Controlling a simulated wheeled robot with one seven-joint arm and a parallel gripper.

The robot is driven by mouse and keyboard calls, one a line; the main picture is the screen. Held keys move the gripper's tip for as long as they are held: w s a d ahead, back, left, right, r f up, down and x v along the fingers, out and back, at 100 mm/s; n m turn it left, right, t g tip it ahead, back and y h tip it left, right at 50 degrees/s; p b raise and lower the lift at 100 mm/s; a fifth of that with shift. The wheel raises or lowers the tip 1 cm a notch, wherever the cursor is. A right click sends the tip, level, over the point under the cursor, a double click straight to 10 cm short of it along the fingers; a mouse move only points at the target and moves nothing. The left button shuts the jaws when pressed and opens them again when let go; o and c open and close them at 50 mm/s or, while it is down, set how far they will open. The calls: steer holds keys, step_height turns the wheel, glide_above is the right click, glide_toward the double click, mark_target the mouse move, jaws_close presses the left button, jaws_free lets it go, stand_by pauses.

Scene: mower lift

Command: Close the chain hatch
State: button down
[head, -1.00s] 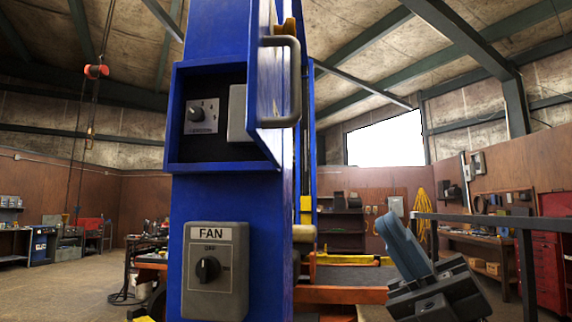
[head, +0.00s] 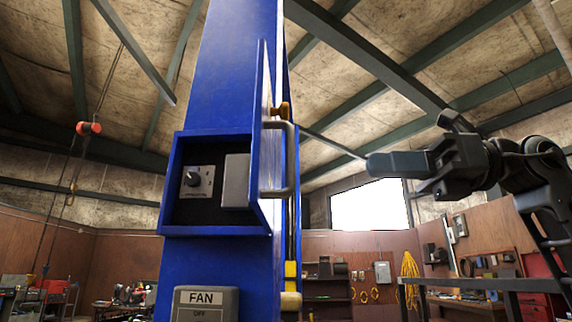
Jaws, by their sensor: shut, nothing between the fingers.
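The chain hatch is a blue door (head: 264,140) on the blue post, hinged at the right side of an open box (head: 168,190). It stands swung out towards me, nearly edge-on. A grey bar handle (head: 291,160) sits on its right face. Inside the box are a dial switch (head: 196,181) and a grey block (head: 236,181). My gripper (head: 372,165) is to the right of the handle, pointing left, shut and empty. A gap shows between its tips and the handle in the picture; the depth between them is hard to tell.
A grey FAN switch box (head: 206,303) is fixed on the post below the hatch. A dark railing (head: 470,284) runs at the lower right under my arm. The space between handle and gripper looks clear.

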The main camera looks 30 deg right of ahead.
mark_target(260, 166)
steer(key=p+x, duration=0.3)
steer(key=x, duration=1)
steer(key=shift+w+p, duration=0.1)
steer(key=shift+p, duration=0.3)
steer(key=shift+w+a, duration=0.25)
steer(key=shift+a, duration=0.1)
